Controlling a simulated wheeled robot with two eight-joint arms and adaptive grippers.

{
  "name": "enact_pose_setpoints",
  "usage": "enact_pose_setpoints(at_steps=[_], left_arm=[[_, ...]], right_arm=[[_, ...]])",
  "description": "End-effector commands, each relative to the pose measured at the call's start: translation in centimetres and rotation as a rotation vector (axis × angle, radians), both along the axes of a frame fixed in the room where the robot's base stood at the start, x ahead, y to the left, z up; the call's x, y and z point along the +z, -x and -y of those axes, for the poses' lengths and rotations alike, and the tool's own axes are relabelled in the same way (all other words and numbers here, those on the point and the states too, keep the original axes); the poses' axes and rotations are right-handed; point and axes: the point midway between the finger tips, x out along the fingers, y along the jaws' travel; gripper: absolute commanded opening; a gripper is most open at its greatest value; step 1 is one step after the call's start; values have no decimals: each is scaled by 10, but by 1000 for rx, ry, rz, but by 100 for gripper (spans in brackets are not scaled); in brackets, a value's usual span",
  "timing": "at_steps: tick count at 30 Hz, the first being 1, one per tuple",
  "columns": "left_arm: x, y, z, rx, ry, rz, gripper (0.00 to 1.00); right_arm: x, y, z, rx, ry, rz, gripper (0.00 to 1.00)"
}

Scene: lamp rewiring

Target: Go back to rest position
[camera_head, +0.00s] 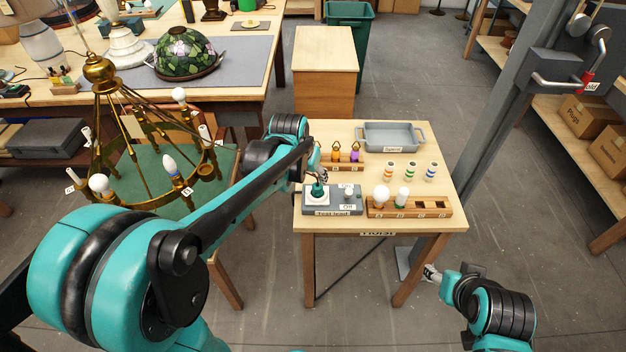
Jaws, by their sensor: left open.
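My left arm reaches in from the left over the edge of the small wooden table (450,222). Its gripper (320,178) is small in view, partly hidden by the arm, and open. It is over the table's left side, just above the grey test lead box (338,210) with its dark green-topped piece; I cannot tell whether it touches anything. My right gripper (432,273) is low at the right, beyond the table's front right corner, away from the objects. Its fingers are too small to tell open from shut.
A wooden rack (440,209) with white bulbs, striped cylinders (409,170) and a grey tray (393,134) stand on the table. Floor (560,260) is clear at lower right.

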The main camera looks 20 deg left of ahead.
Motion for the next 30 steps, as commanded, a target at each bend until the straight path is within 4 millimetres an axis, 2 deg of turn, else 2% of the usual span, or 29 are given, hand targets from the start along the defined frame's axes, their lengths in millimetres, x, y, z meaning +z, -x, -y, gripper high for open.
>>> enact_pose_setpoints(at_steps=[8,11,14,20,24,27,30], left_arm=[[8,4,0,0,0,0,53],[11,11,0,3,-1,7,53],[18,32,1,15,-3,27,53],[27,103,4,53,-4,98,53],[20,151,5,81,-2,153,53],[11,177,5,96,0,184,53],[2,194,5,108,1,208,53]], right_arm=[[0,0,0,0,0,0,54],[-1,0,0,0,0,0,54],[-4,0,0,0,0,0,54],[-13,0,0,0,0,0,54],[-19,0,0,0,0,0,54],[-22,0,0,0,0,0,54],[-24,0,0,0,0,0,54]])
